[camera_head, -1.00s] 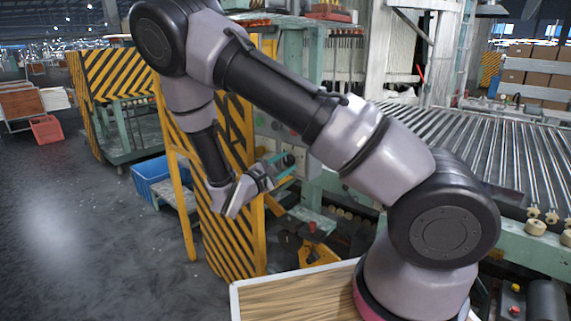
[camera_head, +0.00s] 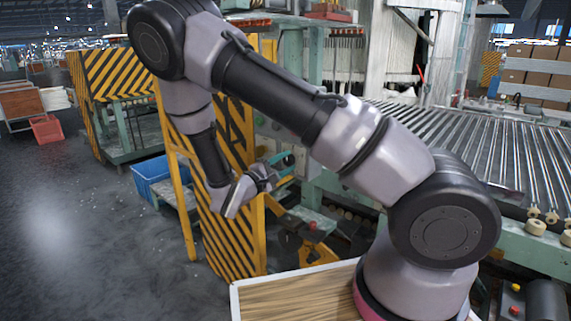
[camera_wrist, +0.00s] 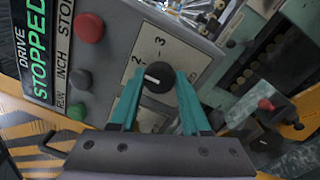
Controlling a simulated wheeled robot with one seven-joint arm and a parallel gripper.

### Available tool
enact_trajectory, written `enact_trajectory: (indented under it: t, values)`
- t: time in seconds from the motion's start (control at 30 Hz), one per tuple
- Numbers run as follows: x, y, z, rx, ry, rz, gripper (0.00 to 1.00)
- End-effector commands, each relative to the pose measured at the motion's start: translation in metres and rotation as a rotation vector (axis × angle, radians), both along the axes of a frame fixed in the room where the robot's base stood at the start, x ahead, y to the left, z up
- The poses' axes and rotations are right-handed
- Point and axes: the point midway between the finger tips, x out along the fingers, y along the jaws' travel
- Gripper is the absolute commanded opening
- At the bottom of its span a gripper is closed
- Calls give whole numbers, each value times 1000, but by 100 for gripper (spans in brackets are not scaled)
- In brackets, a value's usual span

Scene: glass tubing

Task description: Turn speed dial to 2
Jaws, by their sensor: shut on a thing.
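The speed dial (camera_wrist: 157,92) is a round black knob with a white pointer line, on a pale plate printed with a 2 and a 3. The pointer lies toward the left of the wrist picture, near the side with the 2; I cannot tell whether it lines up exactly. My gripper (camera_wrist: 159,78) has teal fingers on either side of the knob and is shut on it. In the head view, my gripper (camera_head: 283,165) is at the panel behind the yellow-striped guard, and the dial itself is hidden there.
A display (camera_wrist: 37,50) reads DRIVE STOPPED. The striped guard (camera_head: 232,235) stands beside my forearm. A roller conveyor (camera_head: 480,150) is on the right.

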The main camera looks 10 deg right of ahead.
Motion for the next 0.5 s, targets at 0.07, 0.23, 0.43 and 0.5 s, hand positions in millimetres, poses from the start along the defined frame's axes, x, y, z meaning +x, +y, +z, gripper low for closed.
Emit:
enact_trajectory:
  t: [0.07,0.23,0.43,0.5]
  values:
    - [-1,0,-1,0,2,0,62]
    - [-1,0,-1,0,2,0,77]
    - [-1,1,0,0,2,1,77]
    - [-3,5,-1,0,1,2,77]
